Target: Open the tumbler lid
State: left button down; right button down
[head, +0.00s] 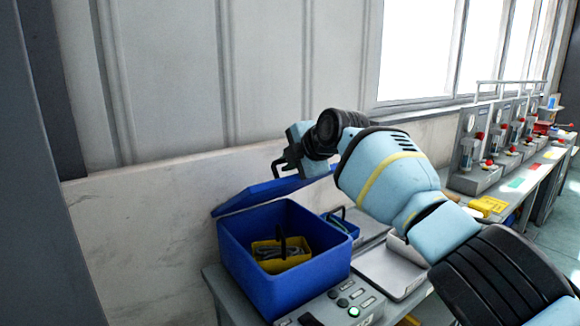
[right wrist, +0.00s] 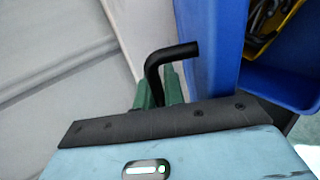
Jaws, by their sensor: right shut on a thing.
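The blue box (head: 262,262) stands on the bench at the lower middle of the head view, its top uncovered. Its blue lid (head: 262,193) is raised and tilted up at the back, toward the wall. My right gripper (head: 287,165) is above the lid. In the right wrist view, its green fingers (right wrist: 160,88) are shut on a black bent handle (right wrist: 172,54), whose end meets the blue lid (right wrist: 210,45). The arm hides part of the lid's right side in the head view. My left gripper is not in view.
A yellow basket (head: 270,262) with grey parts sits in the blue box. A smaller blue container (head: 342,226) and a white tray (head: 392,276) are to its right. A control panel (head: 335,307) with a lit green button is in front. A wall (head: 150,215) rises behind.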

dwell(0.5)
jog(key=c, duration=1.8)
grip_release()
jog(key=shift+a, duration=0.1)
jog(key=shift+o, duration=0.2)
jog(key=shift+r, duration=0.15)
jog(key=shift+v, duration=0.85)
jog(key=shift+p+v, duration=0.35)
jog(key=shift+v, duration=2.6)
